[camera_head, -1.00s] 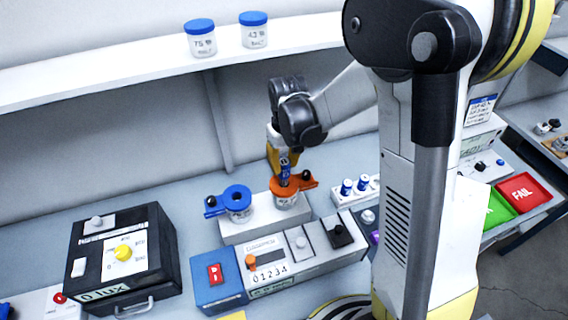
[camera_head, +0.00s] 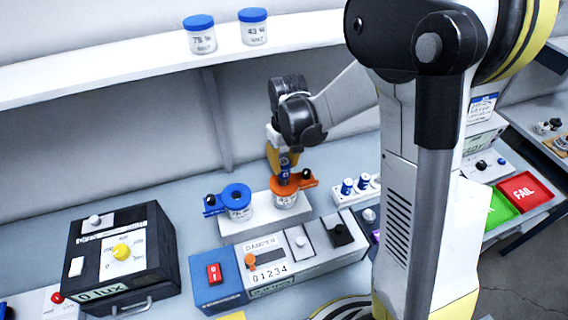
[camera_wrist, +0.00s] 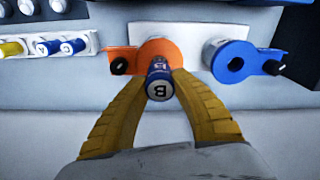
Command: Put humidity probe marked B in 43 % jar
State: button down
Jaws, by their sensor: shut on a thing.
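My gripper (camera_head: 284,160) is shut on the blue humidity probe (camera_head: 285,172). The orange lid also shows in the wrist view (camera_wrist: 130,58), behind the probe. The jar's label is partly readable, starting with 4. The blue-lidded jar (camera_head: 239,212) stands beside it on the same white block, with an open hole in its lid.
A rack (camera_head: 358,188) with blue-capped probes stands to the right. A damper panel (camera_head: 268,262) lies in front, with a black lux box (camera_head: 120,255) at left. Green (camera_head: 503,208) and red trays (camera_head: 524,192) are at far right. Two salt jars (camera_head: 253,28) sit on the shelf.

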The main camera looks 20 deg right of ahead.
jog(key=shift+f+b, duration=1.7)
jog(key=shift+b, duration=0.4)
dwell(2.5)
jog(key=c, duration=1.1)
grip_release()
jog(key=shift+o, duration=0.6)
jog(key=shift+o, duration=0.9)
jog(key=shift+r, duration=0.1)
jog(key=shift+r+p, duration=2.7)
jog(key=shift+r, duration=1.3)
jog(key=shift+f, duration=0.1)
